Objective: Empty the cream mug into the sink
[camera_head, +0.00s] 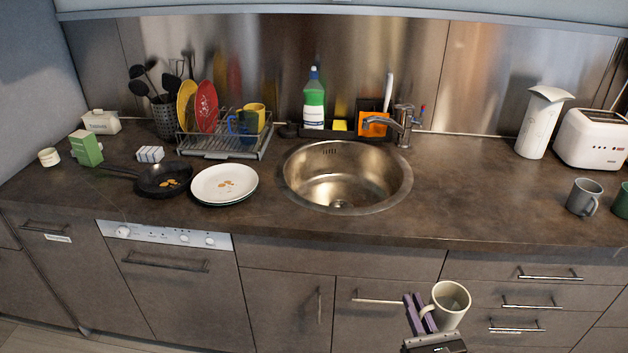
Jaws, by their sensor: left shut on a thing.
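The cream mug (452,302) is in front of the lower cabinets, below the counter's front edge and right of the sink. It looks upright, with its open mouth facing up; I cannot make out its contents. My left gripper (424,314) is shut on the mug at its left side, where the handle is. The round metal sink (345,178) is set in the counter, up and left of the mug, and its bowl looks empty. My right gripper does not show.
The faucet (403,124) stands behind the sink's right side. A stack of white plates (224,185) sits left of the sink, with a black pan (163,180) beside it. A grey mug (584,196) stands at the far right.

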